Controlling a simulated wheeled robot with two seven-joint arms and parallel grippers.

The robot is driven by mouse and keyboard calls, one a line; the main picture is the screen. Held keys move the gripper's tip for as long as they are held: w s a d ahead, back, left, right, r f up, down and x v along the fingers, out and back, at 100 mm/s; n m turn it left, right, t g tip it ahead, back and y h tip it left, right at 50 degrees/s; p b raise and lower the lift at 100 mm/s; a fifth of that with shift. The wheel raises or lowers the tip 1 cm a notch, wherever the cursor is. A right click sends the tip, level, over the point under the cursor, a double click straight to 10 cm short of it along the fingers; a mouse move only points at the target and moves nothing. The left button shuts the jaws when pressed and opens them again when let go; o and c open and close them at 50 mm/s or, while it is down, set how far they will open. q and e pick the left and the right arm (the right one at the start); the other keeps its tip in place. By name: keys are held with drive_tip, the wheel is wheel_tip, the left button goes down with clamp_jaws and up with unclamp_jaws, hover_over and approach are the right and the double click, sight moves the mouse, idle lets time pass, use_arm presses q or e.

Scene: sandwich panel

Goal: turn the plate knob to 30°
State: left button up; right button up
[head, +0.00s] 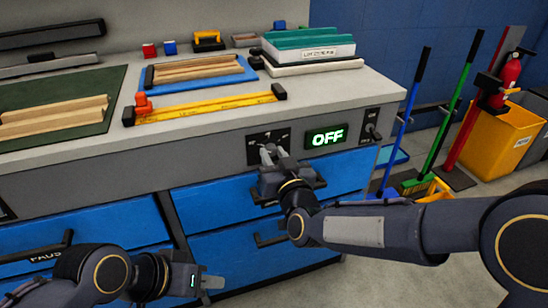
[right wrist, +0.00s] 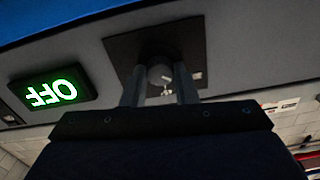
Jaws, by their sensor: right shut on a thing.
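The plate knob (head: 267,147) sits on a dark square dial plate (head: 253,150) on the front of the bench. My right gripper (head: 272,155) reaches it from the front and is shut on it. In the right wrist view the round grey knob (right wrist: 160,75) shows between the two fingers of the gripper (right wrist: 158,84). Its pointer angle cannot be read, as the fingers cover much of the dial. A display (head: 326,137) right of the dial reads OFF in green. My left gripper (head: 208,283) is low in front of the blue drawers, away from the knob; its jaw opening is unclear.
A small switch panel (head: 371,125) is right of the display. Blue drawers (head: 215,207) with dark handles lie below the dial. The bench top holds a yellow level (head: 205,106), wooden strips (head: 196,68) and stacked boards (head: 310,53). Brooms and a yellow bin (head: 497,135) stand at the right.

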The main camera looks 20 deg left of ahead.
drive_tip(key=shift+f+n, duration=0.1)
drive_tip(key=shift+n, duration=0.6)
drive_tip(key=o, duration=1)
drive_tip(key=v, duration=0.7)
drive_tip(key=shift+s+d+p, duration=0.25)
drive_tip(key=shift+s+p, duration=0.1)
drive_tip(key=shift+p, duration=0.05)
